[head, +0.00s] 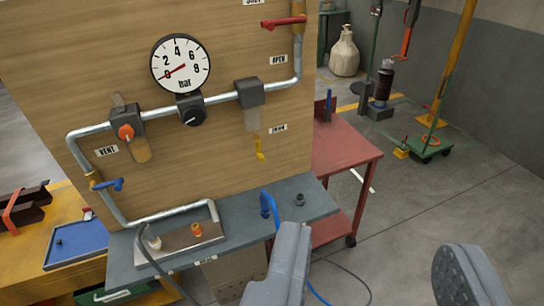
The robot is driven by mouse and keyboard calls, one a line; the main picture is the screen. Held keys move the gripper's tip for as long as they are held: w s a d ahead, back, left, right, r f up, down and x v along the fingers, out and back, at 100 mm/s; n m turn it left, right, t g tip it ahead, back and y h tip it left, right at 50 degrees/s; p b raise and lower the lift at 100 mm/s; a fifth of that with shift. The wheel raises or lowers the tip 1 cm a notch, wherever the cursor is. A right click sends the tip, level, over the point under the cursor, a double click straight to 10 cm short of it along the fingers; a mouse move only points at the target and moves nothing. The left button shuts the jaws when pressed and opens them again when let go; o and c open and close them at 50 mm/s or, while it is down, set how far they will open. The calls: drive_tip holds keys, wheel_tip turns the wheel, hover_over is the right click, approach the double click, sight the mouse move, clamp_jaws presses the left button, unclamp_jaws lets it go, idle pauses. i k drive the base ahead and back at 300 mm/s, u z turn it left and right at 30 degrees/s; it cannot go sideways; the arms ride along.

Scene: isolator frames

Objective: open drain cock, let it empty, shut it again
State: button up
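My gripper (372,242) is open and empty, with two grey fingers wide apart at the bottom of the picture. It is below and right of the cock, not touching it. Nothing hides the cock. I cannot tell the liquid level in the bowl.
A red-handled valve (284,22), its handle across the pipe, is above. The gauge (180,65) needle points near 0. A blue-handled vent valve (108,184) is at left. A grey shelf (240,229) juts out below; a red trolley (340,150) stands right.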

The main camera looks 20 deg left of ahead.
sight(261, 158)
drive_tip(key=z, duration=0.05)
drive_tip(key=i, duration=1)
drive_tip(key=u, duration=0.05)
